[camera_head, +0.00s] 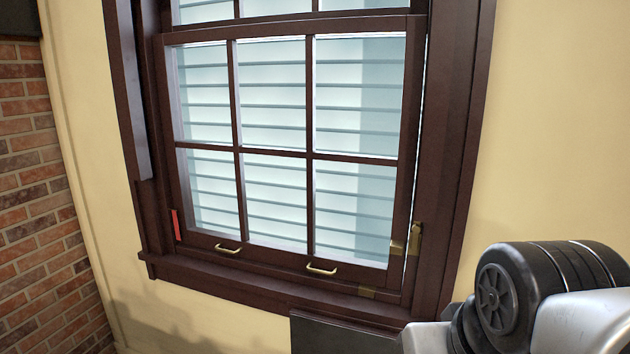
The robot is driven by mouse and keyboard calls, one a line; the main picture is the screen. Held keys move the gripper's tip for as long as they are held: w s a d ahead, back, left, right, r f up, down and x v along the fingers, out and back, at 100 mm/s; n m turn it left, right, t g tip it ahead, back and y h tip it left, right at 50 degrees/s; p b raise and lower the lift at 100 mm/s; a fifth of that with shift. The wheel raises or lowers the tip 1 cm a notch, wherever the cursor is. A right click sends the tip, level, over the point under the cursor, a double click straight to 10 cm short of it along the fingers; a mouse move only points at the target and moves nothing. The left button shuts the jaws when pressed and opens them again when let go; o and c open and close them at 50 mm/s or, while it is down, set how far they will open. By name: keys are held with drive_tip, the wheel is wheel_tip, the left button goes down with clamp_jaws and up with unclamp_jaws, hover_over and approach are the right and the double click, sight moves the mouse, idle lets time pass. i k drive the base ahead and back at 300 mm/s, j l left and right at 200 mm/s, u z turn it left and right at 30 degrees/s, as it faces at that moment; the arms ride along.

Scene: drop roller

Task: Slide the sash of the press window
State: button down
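The press window's sash (273,153) is a dark brown wooden frame with several panes, and slats show behind the glass. Its bottom rail sits close to the sill (230,290). Two brass pull handles are on the bottom rail, a left one (228,249) and a right one (321,271). A brass latch (415,238) is at the lower right edge of the sash, by the frame. A small red piece (175,225) is at the lower left edge. My arm shows at the lower right, apart from the window. My gripper is not in view.
The window frame (462,130) surrounds the sash in a cream wall (565,130). A brick wall (35,170) is at the left. A dark flat panel (345,335) is below the sill at the bottom middle. The space before the sash looks clear.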

sight(388, 276)
drive_tip(key=i+l+u, duration=0.25)
drive_tip(key=i+l, duration=0.15)
drive_tip(key=i+l+u, duration=0.25)
drive_tip(key=i+l, duration=0.2)
